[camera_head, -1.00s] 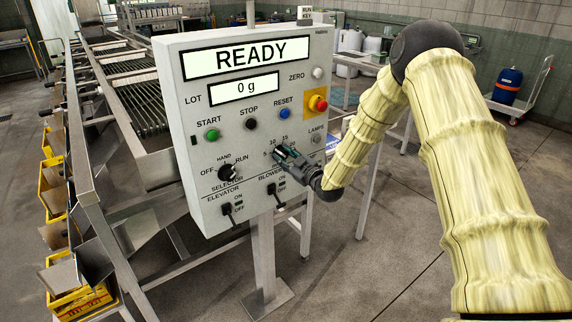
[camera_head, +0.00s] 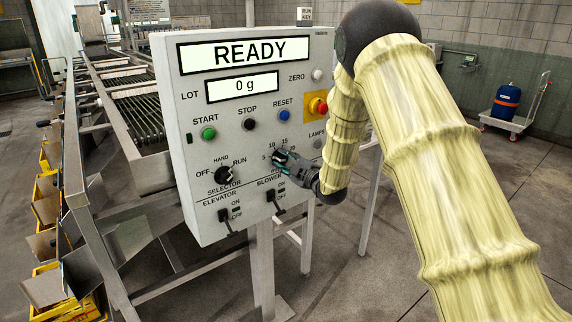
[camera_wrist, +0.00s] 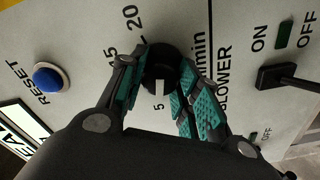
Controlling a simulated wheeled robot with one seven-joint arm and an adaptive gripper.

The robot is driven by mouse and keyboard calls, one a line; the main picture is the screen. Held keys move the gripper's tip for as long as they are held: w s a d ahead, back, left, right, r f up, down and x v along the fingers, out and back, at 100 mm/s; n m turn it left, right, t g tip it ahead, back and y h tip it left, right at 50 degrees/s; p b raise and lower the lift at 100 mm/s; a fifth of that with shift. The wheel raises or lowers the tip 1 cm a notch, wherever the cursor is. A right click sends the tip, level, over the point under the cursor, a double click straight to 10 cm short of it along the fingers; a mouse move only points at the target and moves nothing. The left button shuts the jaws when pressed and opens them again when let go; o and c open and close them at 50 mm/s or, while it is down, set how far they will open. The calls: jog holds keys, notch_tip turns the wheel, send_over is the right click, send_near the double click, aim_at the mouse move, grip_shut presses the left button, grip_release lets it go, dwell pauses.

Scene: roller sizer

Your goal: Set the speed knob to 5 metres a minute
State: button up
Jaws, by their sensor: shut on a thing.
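The black speed knob (camera_wrist: 160,62) sits on the grey control panel (camera_head: 185,215), with scale numbers around it. In the wrist view its white mark points at the 5 (camera_wrist: 158,106); 15 and 20 show further round, and the 10 is hidden by a finger. My gripper (camera_head: 279,158) is at the knob, with its teal-padded fingers on either side, shut on it. In the head view my gripper mostly hides the knob, while the 5, 10 and 15 marks show around it. The display (camera_head: 243,53) reads READY.
The selector knob (camera_head: 224,175), elevator switch (camera_head: 228,220) and blower switch (camera_head: 275,200) are left of and below my gripper. The reset button (camera_head: 284,116) and red stop button (camera_head: 318,106) are above it. A roller conveyor (camera_head: 140,110) stands behind the panel.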

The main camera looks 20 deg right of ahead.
dwell(0.3)
jog(key=o, duration=1)
jog(key=v, duration=1.2)
